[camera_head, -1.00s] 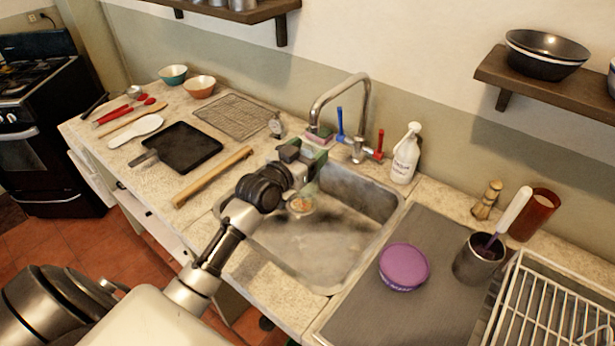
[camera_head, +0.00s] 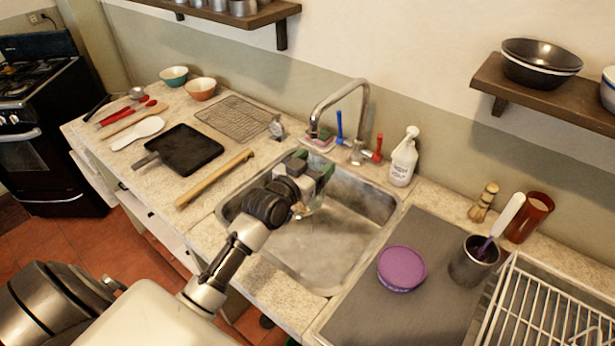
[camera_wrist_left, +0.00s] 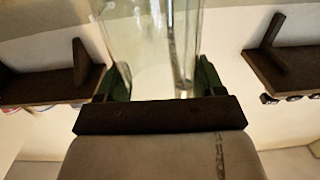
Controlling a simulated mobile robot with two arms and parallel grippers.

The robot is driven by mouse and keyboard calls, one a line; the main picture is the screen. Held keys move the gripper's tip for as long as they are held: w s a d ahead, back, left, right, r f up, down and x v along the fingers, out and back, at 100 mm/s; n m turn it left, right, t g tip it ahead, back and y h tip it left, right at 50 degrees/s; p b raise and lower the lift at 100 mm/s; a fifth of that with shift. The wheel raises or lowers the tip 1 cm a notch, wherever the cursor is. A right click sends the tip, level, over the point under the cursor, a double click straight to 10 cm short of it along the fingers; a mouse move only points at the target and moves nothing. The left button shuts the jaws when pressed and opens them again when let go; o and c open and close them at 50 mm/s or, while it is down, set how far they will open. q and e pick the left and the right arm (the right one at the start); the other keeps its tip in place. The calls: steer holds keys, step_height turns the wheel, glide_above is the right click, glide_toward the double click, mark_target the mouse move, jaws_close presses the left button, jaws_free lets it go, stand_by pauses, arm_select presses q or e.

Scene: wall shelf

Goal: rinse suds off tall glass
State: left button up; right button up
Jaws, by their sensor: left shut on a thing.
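My left gripper (camera_head: 318,172) is over the back left of the sink (camera_head: 325,262), just below and in front of the faucet (camera_head: 366,108). It is shut on the clear tall glass (camera_wrist_left: 150,45), which fills the space between its fingers in the left wrist view. In the head view the glass is mostly hidden by the gripper. Suds on it cannot be made out. The faucet's blue handle (camera_head: 340,127) and red handle (camera_head: 377,149) stand at its base. No clear water stream shows. My right gripper is not in view.
A white soap bottle (camera_head: 403,160) stands right of the faucet, and a sponge (camera_head: 320,137) lies behind the sink. A purple lid (camera_head: 402,267) and dish rack (camera_head: 550,315) are to the right.

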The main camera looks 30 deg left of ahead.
arm_select(q)
steer(key=s+d+p, duration=0.1)
steer(key=s, duration=0.1)
steer(key=s+d+p, duration=0.1)
steer(key=s+d, duration=0.1)
steer(key=shift+d, duration=0.1)
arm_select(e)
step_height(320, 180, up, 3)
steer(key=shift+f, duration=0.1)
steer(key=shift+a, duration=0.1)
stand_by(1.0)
arm_select(q)
steer(key=shift+r+p, duration=0.15)
steer(key=shift+p, duration=0.2)
steer(key=s+d+r+p, duration=0.3)
steer(key=s+p, duration=0.1)
steer(key=p, duration=0.2)
steer(key=shift+r, duration=0.4)
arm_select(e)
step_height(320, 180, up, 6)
